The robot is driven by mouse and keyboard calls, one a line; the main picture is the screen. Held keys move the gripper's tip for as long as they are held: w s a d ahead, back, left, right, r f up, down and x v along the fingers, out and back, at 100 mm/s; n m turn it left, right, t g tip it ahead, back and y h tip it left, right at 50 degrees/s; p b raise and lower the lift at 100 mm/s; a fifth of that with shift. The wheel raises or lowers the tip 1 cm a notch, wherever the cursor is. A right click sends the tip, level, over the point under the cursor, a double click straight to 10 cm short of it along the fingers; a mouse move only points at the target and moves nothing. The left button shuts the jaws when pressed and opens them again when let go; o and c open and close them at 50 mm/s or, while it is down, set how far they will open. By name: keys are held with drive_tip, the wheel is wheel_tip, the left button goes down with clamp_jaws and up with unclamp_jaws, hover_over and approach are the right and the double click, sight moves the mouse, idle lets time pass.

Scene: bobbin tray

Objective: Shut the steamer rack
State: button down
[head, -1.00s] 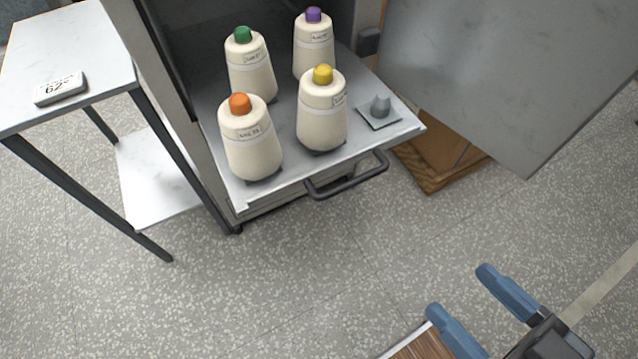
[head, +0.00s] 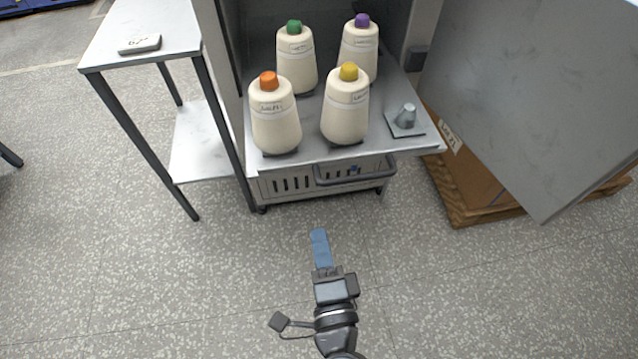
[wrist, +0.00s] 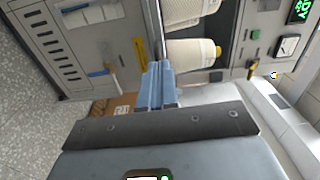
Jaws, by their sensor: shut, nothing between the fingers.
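The steamer rack (head: 312,152) is a pale metal shelf pulled out of the steamer cabinet, with a dark bar handle (head: 355,175) along its front edge. Several cream bobbins stand upright on it, with orange (head: 275,115), yellow (head: 345,105), green (head: 297,60) and purple (head: 359,48) tops. An empty peg (head: 406,117) sits at the rack's front right. My gripper (head: 319,233) has blue fingers, shut and empty, below and in front of the handle in the head view. In the wrist view the shut fingers (wrist: 157,72) point toward the cabinet, with two bobbins beyond them.
The cabinet's grey door (head: 525,95) stands wide open on the right, above a wooden pallet (head: 475,205). A white side table (head: 150,35) with a small device (head: 140,44) stands at the left. The speckled floor before the cabinet is clear.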

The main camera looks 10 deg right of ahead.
sight(303, 166)
drive_tip(key=w, duration=1.4)
drive_tip(key=shift+w+a+f, duration=0.1)
drive_tip(key=shift+w+a, duration=0.1)
drive_tip(key=shift+w, duration=0.05)
